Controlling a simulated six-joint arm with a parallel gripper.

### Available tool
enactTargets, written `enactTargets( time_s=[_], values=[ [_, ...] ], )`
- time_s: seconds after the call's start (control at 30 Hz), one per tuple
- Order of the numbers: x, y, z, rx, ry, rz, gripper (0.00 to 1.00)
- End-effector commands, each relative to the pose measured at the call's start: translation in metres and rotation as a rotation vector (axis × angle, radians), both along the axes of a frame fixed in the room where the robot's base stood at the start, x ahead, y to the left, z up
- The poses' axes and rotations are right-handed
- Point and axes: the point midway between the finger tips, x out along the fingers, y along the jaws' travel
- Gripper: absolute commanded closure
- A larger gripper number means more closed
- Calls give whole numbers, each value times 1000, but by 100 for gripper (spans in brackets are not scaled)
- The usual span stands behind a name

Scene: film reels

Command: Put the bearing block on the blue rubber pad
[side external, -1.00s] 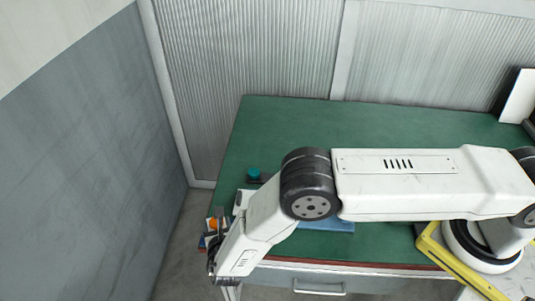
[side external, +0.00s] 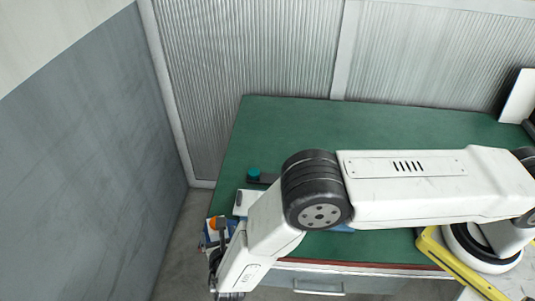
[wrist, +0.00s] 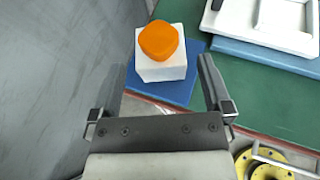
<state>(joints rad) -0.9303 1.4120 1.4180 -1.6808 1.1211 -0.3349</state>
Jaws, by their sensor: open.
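A white block with a rounded orange cap (wrist: 162,58), which I take to be the bearing block, sits upright on a flat blue pad (wrist: 190,85) at the bench edge in the wrist view. In the side view its orange cap (side external: 217,223) shows at the bench's left front corner, partly behind my gripper. My gripper (wrist: 160,85) is open and empty. Its two fingers are apart, with the block beyond and between them in the picture; contact is not visible. Which blue pad the task means is not certain.
Yellow reels (wrist: 270,168) show at lower right. A teal-topped dark piece (side external: 254,174) stands on the green bench (side external: 380,120). A grey wall borders the left.

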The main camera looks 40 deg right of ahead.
Motion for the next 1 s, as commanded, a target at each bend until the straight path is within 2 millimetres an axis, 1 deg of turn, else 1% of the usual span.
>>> enactTargets(
  time_s=[0.03, 0.2, 0.4, 0.6, 1.0],
  values=[
    [-8, 4, 4, -1, 0, 4, 0],
    [-32, 14, 15, 0, -1, 3, 0],
    [-54, 23, 25, 0, 0, 2, 0],
    [-64, 26, 29, 0, -1, 0, 0],
    [-65, 26, 29, 0, 0, 0, 0]
  ],
)
